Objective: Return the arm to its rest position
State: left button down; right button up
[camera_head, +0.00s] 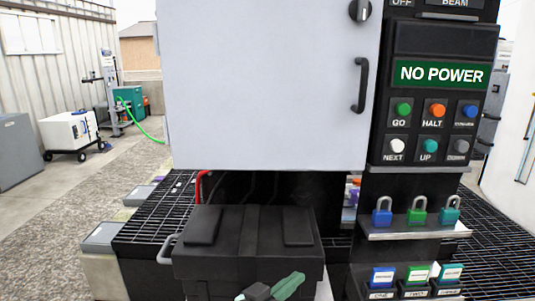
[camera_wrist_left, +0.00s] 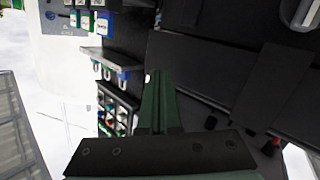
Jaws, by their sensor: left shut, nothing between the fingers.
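My left gripper (camera_head: 289,284) shows at the bottom centre of the head view, its green fingers in front of the black lidded tote (camera_head: 250,262). In the left wrist view the green fingers (camera_wrist_left: 157,90) are closed together with nothing between them. Only a small part of this arm shows in the head view. Whether the gripper touches the tote cannot be told. My right gripper is in neither view.
A grey cabinet door (camera_head: 270,85) with a black handle stands behind the tote. To its right is a panel reading NO POWER (camera_head: 442,74) with buttons. Below it a shelf (camera_head: 415,232) holds padlocks. Black grating (camera_head: 150,225) lies on both sides. Open floor is at far left.

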pick_arm(q)
jog(key=s+a+f+n+y, duration=0.25)
jog(key=a+f, duration=0.35)
jog(key=f, duration=0.5)
jog(key=s+a+f+g+y, duration=0.1)
jog(key=s+a+f+y, duration=0.2)
jog(key=s+a+f, duration=0.5)
jog(key=s+a+f+g+y, duration=0.2)
jog(key=s+a+f+y, duration=0.1)
jog(key=s+a+f, duration=0.5)
jog(key=s+f, duration=0.3)
jog(key=s, duration=0.2)
jog(key=shift+s+p, duration=0.2)
jog(key=shift+p, duration=0.1)
jog(key=shift+n, duration=0.25)
